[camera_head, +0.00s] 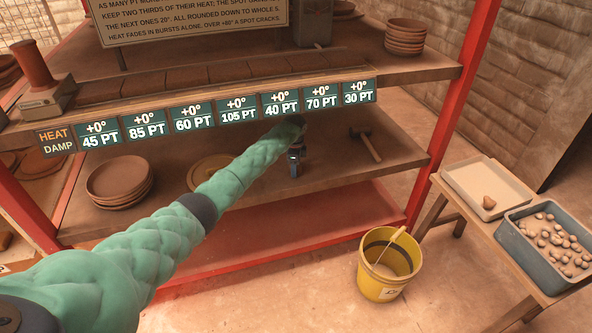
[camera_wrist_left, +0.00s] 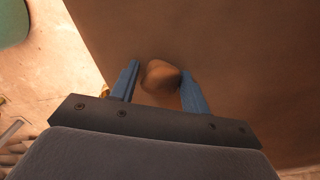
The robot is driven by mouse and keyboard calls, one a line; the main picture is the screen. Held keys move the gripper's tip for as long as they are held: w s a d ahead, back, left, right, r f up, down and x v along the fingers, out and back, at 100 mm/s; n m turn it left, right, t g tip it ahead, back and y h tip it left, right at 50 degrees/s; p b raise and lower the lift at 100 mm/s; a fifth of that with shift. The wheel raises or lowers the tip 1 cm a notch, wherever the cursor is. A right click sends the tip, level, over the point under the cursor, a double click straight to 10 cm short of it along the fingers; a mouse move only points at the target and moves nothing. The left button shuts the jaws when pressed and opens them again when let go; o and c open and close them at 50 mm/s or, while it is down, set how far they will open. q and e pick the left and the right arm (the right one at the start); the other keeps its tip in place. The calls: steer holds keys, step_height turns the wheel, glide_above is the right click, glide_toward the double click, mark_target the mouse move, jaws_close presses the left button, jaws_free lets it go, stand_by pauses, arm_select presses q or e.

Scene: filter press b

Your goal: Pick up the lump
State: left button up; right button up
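A brown rounded lump (camera_wrist_left: 160,75) shows in the left wrist view, between the two blue fingers of my left gripper (camera_wrist_left: 158,80). The fingers stand on either side of it, close to its edges; whether they press on it cannot be told. In the head view my left gripper (camera_head: 295,164) is over the middle shelf of the red rack, fingers pointing down, and the lump there is hidden by the gripper. Another small brown lump (camera_head: 488,202) lies in a white tray on the right. My right gripper is not in view.
Stacked brown plates (camera_head: 119,182), a round board (camera_head: 209,172) and a hammer (camera_head: 366,143) lie on the middle shelf (camera_head: 330,165). The panel row (camera_head: 237,110) runs just above. A yellow bucket (camera_head: 388,268) and a grey bin of lumps (camera_head: 548,245) stand right.

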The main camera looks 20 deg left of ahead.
arm_select(q)
steer(key=c, duration=0.5)
steer(key=shift+r, duration=0.1)
